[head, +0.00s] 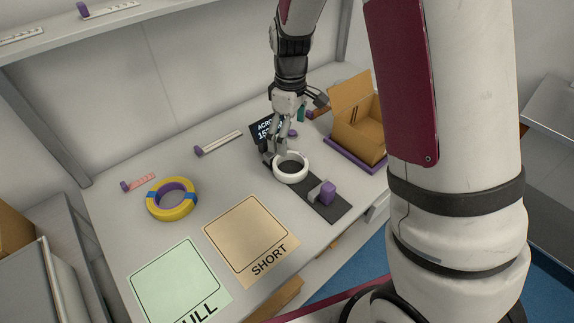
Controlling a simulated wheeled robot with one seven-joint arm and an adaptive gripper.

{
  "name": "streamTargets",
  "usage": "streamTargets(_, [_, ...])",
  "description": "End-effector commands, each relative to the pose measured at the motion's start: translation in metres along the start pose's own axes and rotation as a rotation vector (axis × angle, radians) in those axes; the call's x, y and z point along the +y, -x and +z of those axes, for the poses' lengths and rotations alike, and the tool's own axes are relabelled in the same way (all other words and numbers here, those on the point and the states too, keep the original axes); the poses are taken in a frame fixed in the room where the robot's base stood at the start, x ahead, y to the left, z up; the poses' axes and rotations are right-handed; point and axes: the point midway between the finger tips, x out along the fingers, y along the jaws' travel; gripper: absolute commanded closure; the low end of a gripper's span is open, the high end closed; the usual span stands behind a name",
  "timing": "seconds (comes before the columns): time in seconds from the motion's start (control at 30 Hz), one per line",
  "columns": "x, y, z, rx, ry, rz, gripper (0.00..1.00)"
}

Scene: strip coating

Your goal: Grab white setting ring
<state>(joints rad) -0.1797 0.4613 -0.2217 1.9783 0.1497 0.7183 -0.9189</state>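The white setting ring (292,179) lies flat at the far end of a dark strip (325,208) on the table. My gripper (273,157) points down at the ring's far left edge, with its fingertips very close to the rim. Whether the fingers touch the ring or close on its wall cannot be told from this view.
A yellow, blue and purple ring (171,212) lies left. A purple block (327,193) is on the strip. Mats marked SHORT (246,235) and ending in ULL (179,279) lie in front. A cardboard box (358,135) and dark sign (262,130) stand near my gripper.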

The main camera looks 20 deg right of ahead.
Motion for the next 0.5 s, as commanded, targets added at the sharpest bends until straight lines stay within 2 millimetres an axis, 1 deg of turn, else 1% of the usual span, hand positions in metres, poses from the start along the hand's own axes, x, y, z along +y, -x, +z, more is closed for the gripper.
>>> streamTargets(0.03, [0.000,-0.011,0.001,-0.004,0.000,-0.002,0.00])
streamTargets(0.1, [-0.001,-0.023,0.001,-0.003,-0.002,-0.002,0.00])
streamTargets(0.2, [0.000,-0.036,0.001,-0.002,0.000,-0.001,0.00])
streamTargets(0.43, [-0.001,-0.051,0.000,-0.001,-0.002,-0.001,0.00])
streamTargets(0.5, [-0.001,-0.059,0.001,-0.003,-0.001,-0.001,0.00])
